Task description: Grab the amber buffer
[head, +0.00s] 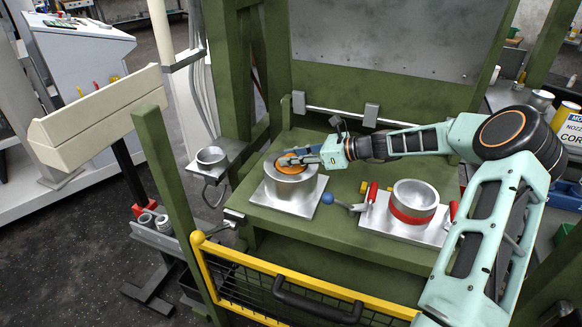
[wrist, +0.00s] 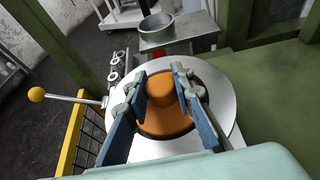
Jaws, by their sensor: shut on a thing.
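The amber buffer (wrist: 162,88) is an orange piece with a raised round knob on a wider round base. It sits in the top of a silver cylindrical holder (head: 290,188) on the left of the green bench. In the head view only a bit of its orange top (head: 284,161) shows, partly covered by my gripper (head: 308,158). In the wrist view my gripper (wrist: 160,85) has one blue-padded finger on each side of the knob, shut on it. The buffer's underside is hidden inside the holder.
A second silver cylinder with a red band (head: 412,203) stands to the right on its own plate, with red-handled clamps beside it. A small metal cup (head: 211,157) sits on a side bracket at left. A yellow-framed mesh gate (head: 290,285) crosses the front. A green post (head: 175,190) rises at left.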

